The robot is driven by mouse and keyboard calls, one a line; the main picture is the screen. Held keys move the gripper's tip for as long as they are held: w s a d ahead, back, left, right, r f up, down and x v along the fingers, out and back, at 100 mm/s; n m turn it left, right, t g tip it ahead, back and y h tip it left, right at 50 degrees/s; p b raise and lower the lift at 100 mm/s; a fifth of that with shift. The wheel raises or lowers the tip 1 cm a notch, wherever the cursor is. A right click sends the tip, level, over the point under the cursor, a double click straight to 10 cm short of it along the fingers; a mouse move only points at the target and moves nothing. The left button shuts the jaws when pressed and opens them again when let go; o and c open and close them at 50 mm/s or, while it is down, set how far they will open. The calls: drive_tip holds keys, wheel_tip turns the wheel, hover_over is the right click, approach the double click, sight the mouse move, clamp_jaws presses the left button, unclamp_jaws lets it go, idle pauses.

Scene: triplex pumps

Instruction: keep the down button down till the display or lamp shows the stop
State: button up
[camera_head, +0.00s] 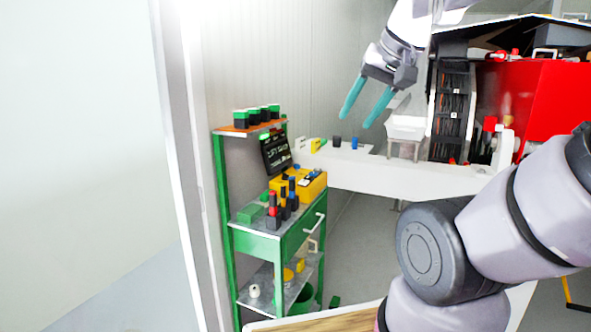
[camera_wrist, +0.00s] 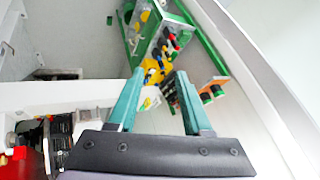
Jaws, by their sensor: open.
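My gripper (camera_head: 366,103) has two teal fingers, spread apart and empty. In the head view it hangs in the air at the upper middle, in front of the white panelled wall. It also shows in the wrist view (camera_wrist: 160,100), with the green cart beyond its fingers. I cannot make out a down button, a display or a lamp in either view. A dark panel with lettering (camera_head: 276,150) stands upright behind the yellow case on the cart; its text is too small to read.
A green cart (camera_head: 262,243) at the left holds a yellow case (camera_head: 312,188), several bottles and a shelf of green-topped jars (camera_head: 257,115). A white beam (camera_head: 400,180) runs across the middle. A red machine (camera_head: 535,100) stands at the right. A white frame edge (camera_head: 185,170) borders the left.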

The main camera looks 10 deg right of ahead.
clamp_jaws()
idle(1.5)
